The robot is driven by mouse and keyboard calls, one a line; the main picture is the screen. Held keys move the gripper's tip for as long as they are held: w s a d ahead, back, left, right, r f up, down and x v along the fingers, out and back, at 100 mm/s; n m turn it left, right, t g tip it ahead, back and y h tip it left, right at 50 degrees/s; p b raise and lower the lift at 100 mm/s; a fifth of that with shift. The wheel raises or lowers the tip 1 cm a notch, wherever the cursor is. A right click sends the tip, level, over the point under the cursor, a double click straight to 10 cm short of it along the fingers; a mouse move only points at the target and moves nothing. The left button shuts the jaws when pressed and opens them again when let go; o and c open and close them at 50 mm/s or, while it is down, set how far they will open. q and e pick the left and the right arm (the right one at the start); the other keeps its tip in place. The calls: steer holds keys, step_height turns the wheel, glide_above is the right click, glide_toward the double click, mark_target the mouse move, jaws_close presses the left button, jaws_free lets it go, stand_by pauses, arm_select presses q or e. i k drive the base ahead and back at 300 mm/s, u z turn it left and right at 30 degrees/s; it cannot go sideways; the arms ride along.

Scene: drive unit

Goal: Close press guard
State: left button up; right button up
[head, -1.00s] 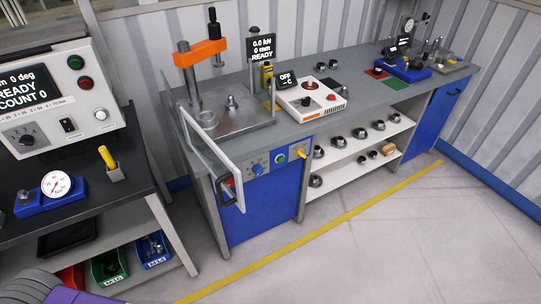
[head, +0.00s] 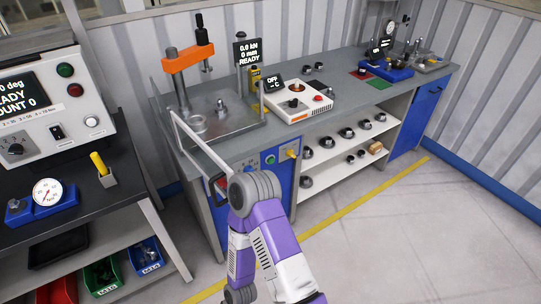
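I cannot tell whether the arm touches the guard. Neither of my grippers shows in the head view.
The press's front panel (head: 271,158) has a green button and knobs. A white control box (head: 297,103) sits right of the press. At the left is a dark table (head: 88,193) with a display unit, gauge and bins below. Floor right of the yellow line is clear.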

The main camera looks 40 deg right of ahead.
mark_target(213, 185)
steer(key=z, duration=0.95)
steer(key=i, duration=1)
steer(key=u, duration=0.2)
steer(key=k, duration=0.65)
steer(key=z, duration=0.3)
